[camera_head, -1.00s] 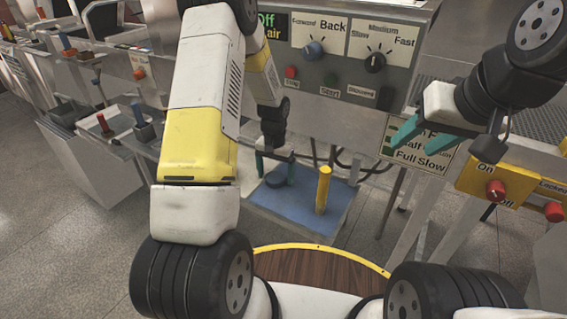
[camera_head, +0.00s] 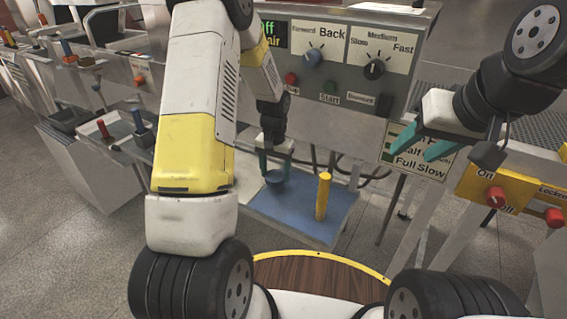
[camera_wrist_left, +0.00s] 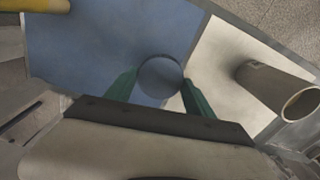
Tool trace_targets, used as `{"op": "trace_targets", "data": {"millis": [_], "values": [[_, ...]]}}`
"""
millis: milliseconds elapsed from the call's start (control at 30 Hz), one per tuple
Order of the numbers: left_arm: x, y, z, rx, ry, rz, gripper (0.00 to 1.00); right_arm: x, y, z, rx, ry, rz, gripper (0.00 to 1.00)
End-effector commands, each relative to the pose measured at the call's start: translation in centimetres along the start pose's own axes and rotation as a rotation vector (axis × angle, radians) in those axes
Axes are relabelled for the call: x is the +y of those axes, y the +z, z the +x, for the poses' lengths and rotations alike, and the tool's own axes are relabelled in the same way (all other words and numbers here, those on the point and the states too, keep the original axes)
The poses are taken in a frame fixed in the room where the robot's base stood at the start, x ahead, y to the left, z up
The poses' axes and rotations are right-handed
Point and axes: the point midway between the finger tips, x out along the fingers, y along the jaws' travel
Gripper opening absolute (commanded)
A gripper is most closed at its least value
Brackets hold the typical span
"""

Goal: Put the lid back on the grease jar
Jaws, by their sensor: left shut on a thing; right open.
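My left gripper (camera_head: 275,156) is shut on a small dark blue round piece, which looks like the lid (camera_head: 275,178), above the blue mat (camera_head: 300,222). In the left wrist view the lid (camera_wrist_left: 160,76) shows as a round disc between the green fingertips of my left gripper (camera_wrist_left: 160,86). I cannot make out a separate grease jar; it may be hidden under the lid or the gripper. My right gripper (camera_head: 420,143) is open and empty at the right, in front of the speed sign.
A yellow cylinder (camera_head: 323,197) stands upright on the mat, right of the lid. The control panel (camera_head: 345,70) stands behind. A yellow switch box (camera_head: 487,190) is at the right.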

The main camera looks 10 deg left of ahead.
Motion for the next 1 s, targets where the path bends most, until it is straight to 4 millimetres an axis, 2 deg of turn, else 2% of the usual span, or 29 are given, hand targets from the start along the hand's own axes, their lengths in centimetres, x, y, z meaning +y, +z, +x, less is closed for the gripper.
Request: {"op": "trace_targets", "data": {"millis": [33, 400, 533, 733, 1000], "values": [[1.0, 1.2, 0.1, -0.009, 0.002, 0.006, 0.19, 0.0, 0.0, 0.0, 0.000, 0.000, 0.000, 0.48], [6.7, 8.6, -0.8, -0.007, 0.001, 0.007, 0.19, 0.0, 0.0, 0.0, 0.000, 0.000, 0.000, 0.48], [8.1, 10.5, -1.1, -0.007, 0.001, 0.006, 0.19, 0.0, 0.0, 0.0, 0.000, 0.000, 0.000, 0.48], [9.3, 12.0, -1.2, -0.006, 0.001, 0.003, 0.19, 0.0, 0.0, 0.0, 0.000, 0.000, 0.000, 0.48], [9.5, 12.3, -1.3, -0.006, 0.001, 0.001, 0.19, 0.0, 0.0, 0.0, 0.000, 0.000, 0.000, 0.48]]}}
